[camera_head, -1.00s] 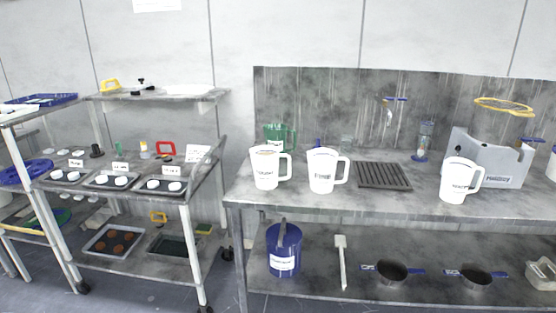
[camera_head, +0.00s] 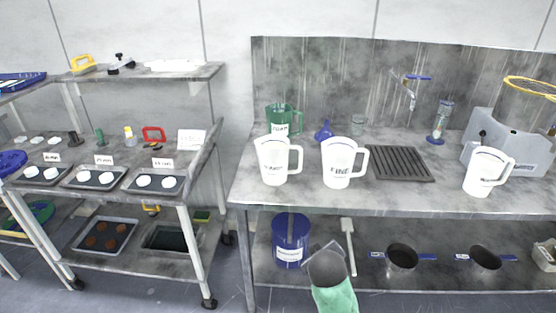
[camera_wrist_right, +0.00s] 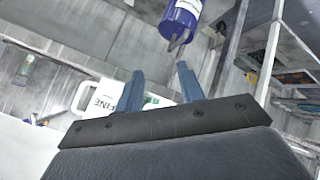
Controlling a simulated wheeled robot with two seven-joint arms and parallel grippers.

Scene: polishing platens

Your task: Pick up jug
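Three white jugs with handles on their right stand upright on the steel bench: a left one (camera_head: 275,162), a middle one (camera_head: 338,163) and a right one (camera_head: 483,173). A green jug (camera_head: 280,120) stands behind the left one. My right gripper (camera_head: 326,252) is in front of the bench, below its top and under the middle jug, touching nothing that I can see. In the right wrist view its two fingers (camera_wrist_right: 160,82) are apart and empty. My left gripper is out of view.
A slotted dark grate (camera_head: 398,164) lies right of the middle jug, and a grey machine (camera_head: 508,145) stands behind the right one. A blue bucket (camera_head: 290,238) and pans (camera_head: 402,256) are on the lower shelf. A cart (camera_head: 112,178) with trays stands left.

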